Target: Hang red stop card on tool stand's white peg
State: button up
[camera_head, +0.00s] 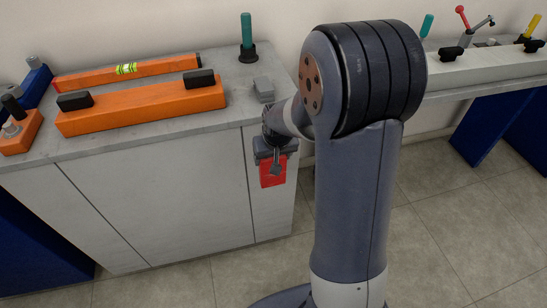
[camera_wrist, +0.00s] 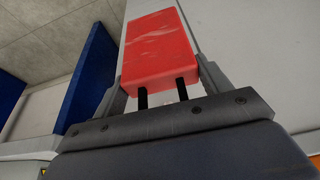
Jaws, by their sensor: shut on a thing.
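The red stop card (camera_head: 272,172) hangs below my gripper (camera_head: 272,152), in front of the grey cabinet's right end. In the wrist view the card (camera_wrist: 158,48) is a flat red slab with faint light marks, held between the two grey fingers of my gripper (camera_wrist: 160,72). The fingers are shut on it. Two dark rods show at the card's near edge. I cannot make out the tool stand or its white peg in either view; my own arm hides part of the head view.
The grey cabinet top (camera_head: 150,138) carries an orange level (camera_head: 155,68), an orange bar with black knobs (camera_head: 140,105), a teal handle (camera_head: 247,32) and a small grey block (camera_head: 264,90). A bench (camera_head: 480,68) stands at the right. Tiled floor (camera_head: 450,220) is open at lower right.

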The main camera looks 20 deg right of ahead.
jog(key=shift+w, duration=2.5)
jog(key=shift+f, duration=0.15)
jog(key=shift+w+f+b, duration=0.1)
jog(key=shift+f+b, duration=0.35)
jog(key=shift+f, duration=0.3)
jog(key=o, duration=1.1)
